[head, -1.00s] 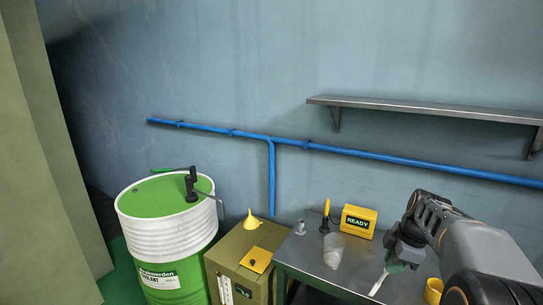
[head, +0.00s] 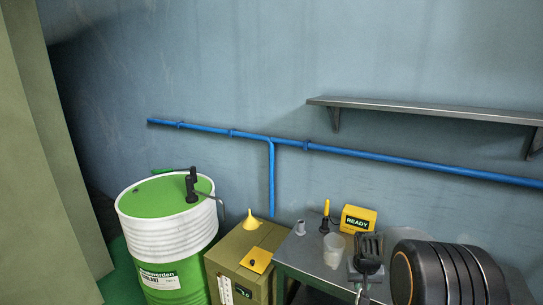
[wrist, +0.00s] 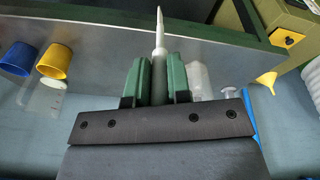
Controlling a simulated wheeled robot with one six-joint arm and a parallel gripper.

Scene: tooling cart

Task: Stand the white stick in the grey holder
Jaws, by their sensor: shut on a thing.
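My gripper (wrist: 159,78) is shut on the white stick (wrist: 159,45); its pale, tapered end sticks out beyond the green fingers. In the head view my gripper (head: 360,288) is over the right part of the metal table, and only a little of the stick shows below it. The likely grey holder (head: 299,228) is a small upright piece near the back left of the table. It stands well to the left of my gripper, apart from the stick. A small pale shape at the right in the wrist view (wrist: 228,92) may be the same holder.
A translucent cup (head: 333,251) stands between holder and gripper. Behind are a yellow-handled tool (head: 326,213) in a black stand and a yellow READY box (head: 358,218). Blue (wrist: 18,58) and yellow (wrist: 53,62) cups show in the wrist view. A funnel (head: 249,219) is on the cabinet.

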